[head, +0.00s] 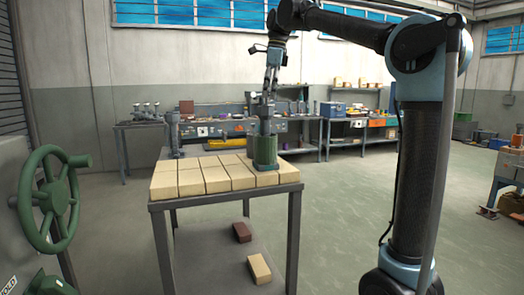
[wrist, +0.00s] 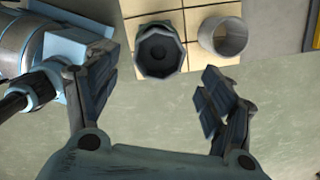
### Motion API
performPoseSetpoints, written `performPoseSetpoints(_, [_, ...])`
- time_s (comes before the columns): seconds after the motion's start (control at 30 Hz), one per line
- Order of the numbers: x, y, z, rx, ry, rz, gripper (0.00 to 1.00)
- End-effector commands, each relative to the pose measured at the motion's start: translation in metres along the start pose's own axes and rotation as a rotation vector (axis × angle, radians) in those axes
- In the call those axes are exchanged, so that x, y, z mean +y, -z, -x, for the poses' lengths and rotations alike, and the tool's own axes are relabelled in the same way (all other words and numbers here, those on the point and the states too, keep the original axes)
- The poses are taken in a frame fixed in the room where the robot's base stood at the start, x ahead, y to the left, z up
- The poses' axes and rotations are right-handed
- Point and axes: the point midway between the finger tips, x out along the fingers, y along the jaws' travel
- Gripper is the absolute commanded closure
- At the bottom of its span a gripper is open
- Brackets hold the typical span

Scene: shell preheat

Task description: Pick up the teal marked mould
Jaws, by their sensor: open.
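A green cylindrical thing (head: 264,152) with a grey upper part stands upright at the right end of the brick-topped table; it may be the teal marked mould. In the wrist view, a dark eight-sided piece with a round hollow (wrist: 158,50) and a pale grey open ring (wrist: 224,37) stand side by side on the bricks. No teal mark is clear there, so I cannot tell which is which. My gripper (head: 270,92) hangs above the green thing in the head view. In the wrist view its fingers (wrist: 160,95) are wide apart with nothing between them.
Pale bricks (head: 190,181) cover the metal table (head: 225,193). Loose bricks (head: 259,268) lie on the lower shelf. A green handwheel (head: 48,200) is at the left. Workbenches line the back wall; open floor lies right of the table.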

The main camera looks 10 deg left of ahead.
Motion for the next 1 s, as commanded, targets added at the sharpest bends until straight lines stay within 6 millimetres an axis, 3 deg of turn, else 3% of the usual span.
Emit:
performPoseSetpoints(0.27, [0.001,-0.001,-0.016,0.0,0.0,0.001,0.25])
performPoseSetpoints(0.6, [0.004,-0.005,-0.057,0.0,0.0,0.0,0.25])
performPoseSetpoints(0.93, [0.004,-0.005,-0.063,0.0,0.0,0.0,0.25])
performPoseSetpoints(1.0, [0.004,-0.005,-0.063,0.0,0.0,0.0,0.41])
